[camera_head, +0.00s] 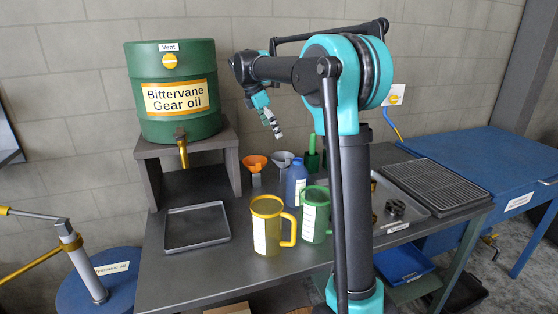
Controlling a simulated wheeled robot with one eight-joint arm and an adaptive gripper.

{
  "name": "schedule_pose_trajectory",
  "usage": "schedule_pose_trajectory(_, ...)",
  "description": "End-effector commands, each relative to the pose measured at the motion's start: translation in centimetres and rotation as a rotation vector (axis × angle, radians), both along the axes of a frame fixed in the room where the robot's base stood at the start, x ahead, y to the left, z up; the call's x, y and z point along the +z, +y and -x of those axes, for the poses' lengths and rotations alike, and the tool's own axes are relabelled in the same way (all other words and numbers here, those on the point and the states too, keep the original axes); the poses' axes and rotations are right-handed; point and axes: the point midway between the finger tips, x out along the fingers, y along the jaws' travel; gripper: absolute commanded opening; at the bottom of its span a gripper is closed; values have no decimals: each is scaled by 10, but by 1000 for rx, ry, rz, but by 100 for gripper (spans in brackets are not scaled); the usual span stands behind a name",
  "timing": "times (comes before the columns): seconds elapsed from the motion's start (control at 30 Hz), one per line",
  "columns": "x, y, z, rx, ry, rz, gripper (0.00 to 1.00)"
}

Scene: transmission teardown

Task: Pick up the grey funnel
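The grey funnel (283,159) stands at the back of the workbench, between an orange funnel (254,161) and a blue bottle (295,184). Its rim shows, while its lower part is partly hidden by the bottle. My gripper (275,130) hangs in the air above and slightly left of the grey funnel, apart from it, pointing down. Its fingers are small and seen edge-on, so I cannot tell whether they are open. I see nothing held below them.
A yellow jug (267,226) and a green jug (314,216) stand in front. A green oil drum (173,92) sits on a stand (229,150) at the left. An empty tray (196,228) lies before it. A grate (437,183) lies at the right.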

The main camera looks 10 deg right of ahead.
Motion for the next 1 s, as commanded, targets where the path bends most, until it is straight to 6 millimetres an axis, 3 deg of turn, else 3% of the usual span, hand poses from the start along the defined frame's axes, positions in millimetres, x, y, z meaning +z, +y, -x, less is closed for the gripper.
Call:
schedule_pose_trajectory(0.4,-76,-30,-8,-1,0,0,100)
schedule_pose_trajectory(0.77,-104,-41,-11,-1,0,0,100)
schedule_pose_trajectory(1.0,-135,-52,-14,0,0,0,100)
